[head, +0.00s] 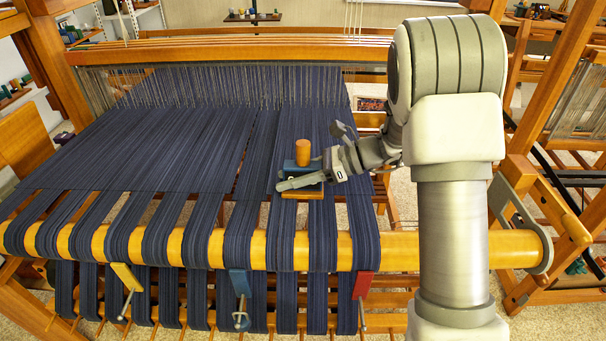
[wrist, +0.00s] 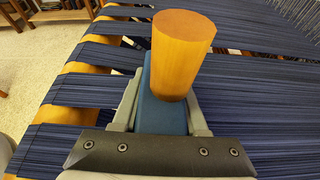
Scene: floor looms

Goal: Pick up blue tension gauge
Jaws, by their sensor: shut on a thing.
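The blue tension gauge (head: 289,165) is a blue block with an upright orange-brown wooden cylinder on top. It is at the right part of the dark blue warp, behind the front beam. My gripper (head: 290,181) comes in from the right and is shut on the blue block. In the wrist view the gauge (wrist: 165,112) sits between the two grey fingers of my gripper (wrist: 165,98), with the cylinder standing above them. A flat wooden piece (head: 302,193) shows just below the near finger. I cannot tell whether the gauge touches the warp.
The wooden front beam (head: 400,250) runs across the loom with warp bands over it. A yellow clamp (head: 125,277), a blue clamp (head: 239,283) and a red clamp (head: 362,285) hang below it. Heddles (head: 230,86) rise at the back. The warp left of my gripper is clear.

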